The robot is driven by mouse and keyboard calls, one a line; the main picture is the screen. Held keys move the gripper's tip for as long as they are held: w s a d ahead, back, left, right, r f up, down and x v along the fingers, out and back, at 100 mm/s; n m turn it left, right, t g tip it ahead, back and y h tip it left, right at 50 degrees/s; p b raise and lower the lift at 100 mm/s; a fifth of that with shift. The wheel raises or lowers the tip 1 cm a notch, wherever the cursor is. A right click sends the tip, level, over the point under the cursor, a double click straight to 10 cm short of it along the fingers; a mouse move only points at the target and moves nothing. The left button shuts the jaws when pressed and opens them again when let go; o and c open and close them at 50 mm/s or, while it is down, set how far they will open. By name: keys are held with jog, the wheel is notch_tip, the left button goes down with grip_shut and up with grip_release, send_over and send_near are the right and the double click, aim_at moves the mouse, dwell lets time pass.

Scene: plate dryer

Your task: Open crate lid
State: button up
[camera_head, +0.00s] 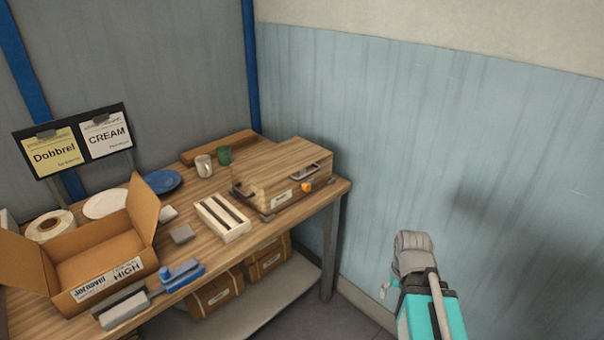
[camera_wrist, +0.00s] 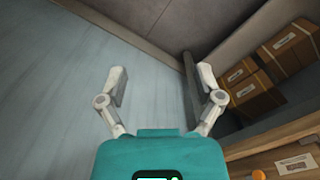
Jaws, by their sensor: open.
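The wooden crate (camera_head: 282,178) sits at the right end of the wooden table in the head view, its lid (camera_head: 290,160) down. A dark metal handle (camera_head: 306,172) is on the lid, and a white label and an orange latch (camera_head: 306,187) are on its front. In the wrist view only part of the crate (camera_wrist: 275,160) shows at the lower right corner, with its label and a bit of orange. My gripper (camera_wrist: 162,72) is open and empty, apart from the crate. In the head view my arm is right of the table.
An open cardboard box (camera_head: 105,245), a slatted white block (camera_head: 222,218), a blue plate (camera_head: 162,181) and two mugs (camera_head: 204,166) are left of the crate. Cardboard boxes (camera_head: 217,292) stand on the shelf below. A blue-grey wall (camera_head: 430,130) bounds the right side.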

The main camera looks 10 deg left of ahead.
jog(key=shift+w, duration=0.1)
jog(key=c, duration=0.3)
jog(key=shift+w+a, duration=0.25)
jog(key=shift+w, duration=0.05)
jog(key=shift+c, duration=0.7)
jog(key=m+t+y+b, duration=0.4)
jog(key=m+t+y, duration=0.4)
jog(key=t+y, duration=0.3)
send_near(311, 174)
jog(key=d, duration=0.1)
jog(key=d+g+y, duration=0.1)
jog(key=d, duration=0.1)
jog(key=shift+s+d+r, duration=0.15)
jog(key=shift+s+r, duration=0.1)
jog(key=shift+s, duration=0.15)
jog(key=shift+w, duration=0.1)
jog(key=b+x, duration=0.2)
jog(key=x, duration=1.1)
jog(key=shift+a+f, duration=0.1)
jog(key=shift+a, duration=0.3)
